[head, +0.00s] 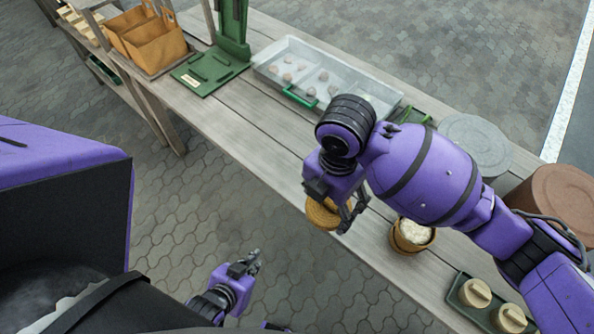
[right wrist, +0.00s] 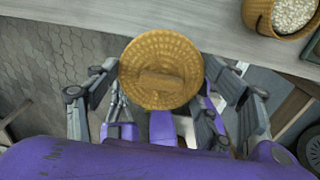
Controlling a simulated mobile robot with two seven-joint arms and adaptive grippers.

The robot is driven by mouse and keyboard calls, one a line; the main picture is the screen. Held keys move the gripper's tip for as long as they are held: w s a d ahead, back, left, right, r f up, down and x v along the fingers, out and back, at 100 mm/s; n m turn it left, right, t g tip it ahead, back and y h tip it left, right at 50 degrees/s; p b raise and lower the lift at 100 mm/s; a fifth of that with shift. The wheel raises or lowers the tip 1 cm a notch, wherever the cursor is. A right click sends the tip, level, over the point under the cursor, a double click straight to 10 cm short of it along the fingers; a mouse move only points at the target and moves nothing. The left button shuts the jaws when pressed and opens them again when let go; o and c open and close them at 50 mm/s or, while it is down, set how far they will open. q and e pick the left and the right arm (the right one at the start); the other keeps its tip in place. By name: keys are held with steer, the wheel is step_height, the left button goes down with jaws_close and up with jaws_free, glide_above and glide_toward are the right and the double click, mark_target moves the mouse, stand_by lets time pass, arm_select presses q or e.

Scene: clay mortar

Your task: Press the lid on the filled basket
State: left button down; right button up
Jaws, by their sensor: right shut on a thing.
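The round woven tan lid (head: 321,214) is held by my right gripper (head: 345,213) near the bench's front edge. In the right wrist view, the lid (right wrist: 160,70) faces the camera with its bar handle showing, and the fingers of my right gripper (right wrist: 160,88) stand on either side. The woven basket (head: 404,245), filled with white pieces, stands on the bench to the right of the lid, apart from it. The basket (right wrist: 256,14) also shows at the top right of the right wrist view. My left gripper (head: 253,262) hangs low over the paving, away from both; its fingers are too small to judge.
The wooden bench (head: 270,125) carries a clear tray (head: 376,88) with several small lumps and a green stand (head: 210,72). A green tray (head: 462,299) with round tan pieces lies right of the basket. A grey round lid (head: 475,142) and brown one (head: 556,200) are behind.

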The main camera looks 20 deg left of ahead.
steer(key=w+d+r+n, duration=0.15)
steer(key=w+d, duration=0.25)
steer(key=d, duration=0.7)
steer(key=w+d+n, duration=0.2)
steer(key=w+d, duration=0.1)
steer(key=d, duration=0.8)
arm_select(q)
steer(key=shift+s+f+b, duration=0.25)
steer(key=shift+f+b, duration=0.4)
steer(key=shift+b, duration=0.25)
arm_select(e)
step_height(320, 180, down, 6)
steer(key=s+a+n, duration=0.1)
steer(key=n, duration=0.1)
steer(key=shift+s+a+n, duration=0.2)
steer(key=shift+n, duration=0.15)
arm_select(q)
steer(key=shift+s+a+f, duration=0.15)
steer(key=shift+s+f, duration=0.05)
arm_select(e)
steer(key=shift+r, duration=0.1)
arm_select(q)
steer(key=shift+w+a+r, duration=0.1)
steer(key=shift+w+r, duration=0.15)
steer(key=shift+r, duration=0.05)
steer(key=shift+w+d+r+p, duration=0.2)
steer(key=shift+w+r+p, duration=0.1)
